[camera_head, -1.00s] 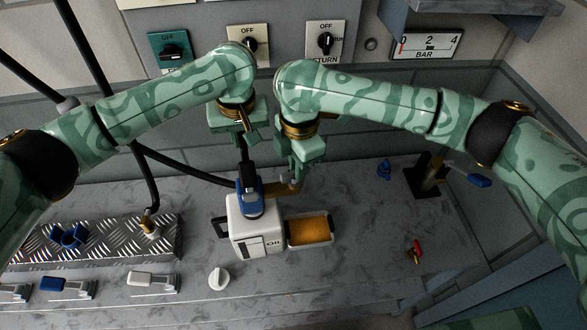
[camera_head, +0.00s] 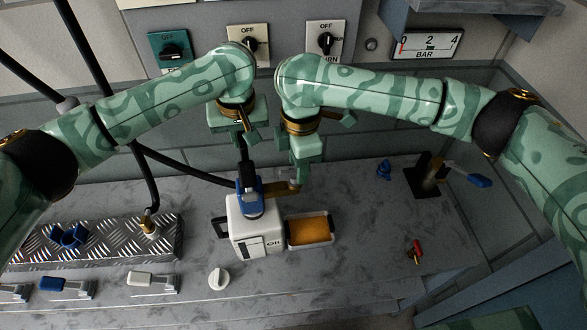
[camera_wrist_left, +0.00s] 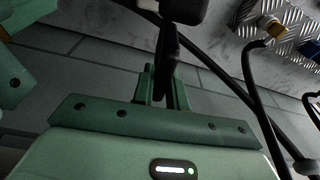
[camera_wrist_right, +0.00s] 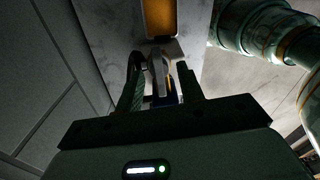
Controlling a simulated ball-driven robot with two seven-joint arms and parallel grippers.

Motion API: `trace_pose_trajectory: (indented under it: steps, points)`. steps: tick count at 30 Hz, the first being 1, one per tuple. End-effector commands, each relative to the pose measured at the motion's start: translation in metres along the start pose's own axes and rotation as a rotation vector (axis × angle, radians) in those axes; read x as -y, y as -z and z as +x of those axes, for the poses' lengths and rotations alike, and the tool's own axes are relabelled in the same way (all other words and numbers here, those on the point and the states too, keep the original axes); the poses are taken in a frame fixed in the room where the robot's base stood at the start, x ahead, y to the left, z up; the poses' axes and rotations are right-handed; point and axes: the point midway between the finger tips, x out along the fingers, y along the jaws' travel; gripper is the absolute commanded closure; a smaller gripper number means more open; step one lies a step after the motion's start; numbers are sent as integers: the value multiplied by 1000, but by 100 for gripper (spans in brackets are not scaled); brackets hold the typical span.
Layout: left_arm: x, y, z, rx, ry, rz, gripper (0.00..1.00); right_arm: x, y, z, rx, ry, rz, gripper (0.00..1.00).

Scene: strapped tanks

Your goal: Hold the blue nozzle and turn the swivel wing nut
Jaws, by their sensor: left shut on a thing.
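The blue nozzle (camera_head: 250,204) stands over the top of the white OIL canister, its black upper part rising from it. My left gripper (camera_head: 245,152) is above it. In the left wrist view the left gripper (camera_wrist_left: 162,88) is shut on the slim black stem above the nozzle's black part (camera_wrist_left: 183,10). A brass piece (camera_head: 275,188), probably the swivel wing nut, sticks out right of the nozzle. My right gripper (camera_head: 295,182) is beside it. In the right wrist view the right gripper (camera_wrist_right: 162,85) has its fingers apart, a blue and pale part between or beyond them; contact is unclear.
The white canister (camera_head: 243,235) stands on the grey bench, with an amber-filled tray (camera_head: 310,230) at its right. A white knob (camera_head: 218,278), a red-handled valve (camera_head: 415,250) and a blue-handled lever (camera_head: 470,176) are around. A black hose (camera_head: 190,168) runs behind.

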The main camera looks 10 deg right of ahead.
Motion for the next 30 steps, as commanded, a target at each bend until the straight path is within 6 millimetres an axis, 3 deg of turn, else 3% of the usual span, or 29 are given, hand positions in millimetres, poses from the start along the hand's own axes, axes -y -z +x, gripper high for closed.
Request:
trace_pose_trajectory:
  steps: [18, 30]
  points:
    - [0, -1, 1, 3, 1, 0, 100, -1, 0, -61, -1, -4, -1, 62]
    - [0, -1, 1, 3, 2, 0, 100, 0, 1, -70, -2, -2, 0, 62]
